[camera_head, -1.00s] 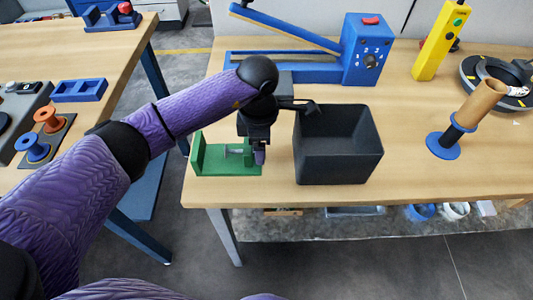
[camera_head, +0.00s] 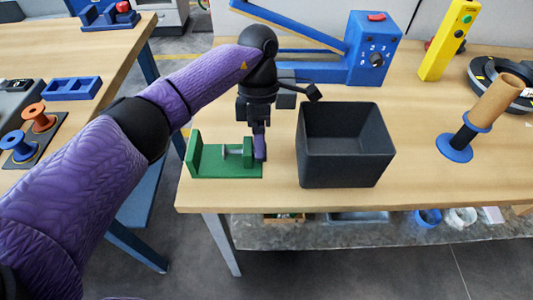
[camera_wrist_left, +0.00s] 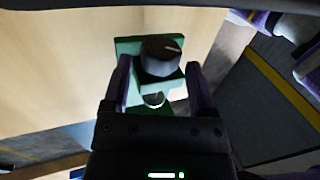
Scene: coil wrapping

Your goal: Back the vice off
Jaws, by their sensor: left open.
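The green vice (camera_head: 197,165) stands near the front left corner of the workbench. A grey screw (camera_head: 236,151) shows between its left upright and its right end. My left gripper (camera_head: 260,146) points down at the right end of the vice, with its fingers apart. In the left wrist view, a dark round knob with a light line (camera_wrist_left: 160,58) sits over the green vice body (camera_wrist_left: 128,45). The open fingers (camera_wrist_left: 158,88) are on either side of the knob, with gaps showing, so I cannot tell of any contact. My right gripper is not in view.
A dark open bin (camera_head: 345,172) stands close to the right of the gripper. A blue lever device (camera_head: 368,62) is behind. A brown roll on a blue-based stand (camera_head: 456,150) and a yellow control box (camera_head: 447,40) stand to the right.

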